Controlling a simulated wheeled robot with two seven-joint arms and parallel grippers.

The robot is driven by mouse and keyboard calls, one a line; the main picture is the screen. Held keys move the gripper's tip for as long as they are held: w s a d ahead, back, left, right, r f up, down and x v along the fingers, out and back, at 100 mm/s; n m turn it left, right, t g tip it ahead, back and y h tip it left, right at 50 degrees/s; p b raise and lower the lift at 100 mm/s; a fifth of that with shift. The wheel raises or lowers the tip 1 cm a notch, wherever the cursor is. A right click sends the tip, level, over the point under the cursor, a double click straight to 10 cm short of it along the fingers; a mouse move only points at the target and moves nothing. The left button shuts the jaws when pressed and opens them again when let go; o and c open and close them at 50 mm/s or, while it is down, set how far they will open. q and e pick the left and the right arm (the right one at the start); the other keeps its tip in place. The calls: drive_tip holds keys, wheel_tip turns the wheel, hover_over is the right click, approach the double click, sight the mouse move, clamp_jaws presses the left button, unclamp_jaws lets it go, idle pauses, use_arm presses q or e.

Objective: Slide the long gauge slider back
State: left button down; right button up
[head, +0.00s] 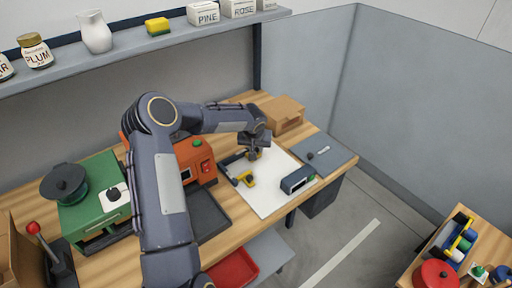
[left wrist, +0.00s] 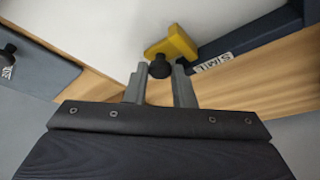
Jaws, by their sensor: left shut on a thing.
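The gauge slider is a yellow block with a round black knob (left wrist: 160,68). The yellow body (left wrist: 174,44) sits at the end of a dark blue rail (left wrist: 250,38) in the left wrist view. My left gripper (left wrist: 159,88) has its two grey fingers closed on the knob, one on each side. My right gripper is not in view.
A dark grey box (head: 298,180) stands at the board's right edge. A blue-grey plate with a knob (head: 325,154) lies beyond it. A cardboard box (head: 283,114) is behind the gripper. An orange machine (head: 198,160) stands to the left. The board's middle is clear.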

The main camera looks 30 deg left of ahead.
sight(268, 151)
use_arm(q)
drive_tip(key=shift+w+f, duration=0.1)
drive_tip(key=shift+w, duration=0.05)
drive_tip(key=w+b, duration=0.1)
drive_tip(key=w+d+b, duration=0.1)
drive_tip(key=w, duration=0.1)
drive_tip(key=w+d+b, duration=0.1)
drive_tip(key=w, duration=0.1)
drive_tip(key=shift+d, duration=0.1)
drive_tip(key=shift+r, duration=0.2)
drive_tip(key=c, duration=1.6)
unclamp_jaws()
drive_tip(key=shift+w, duration=0.1)
drive_tip(key=o, duration=0.4)
drive_tip(key=shift+d+f, duration=0.1)
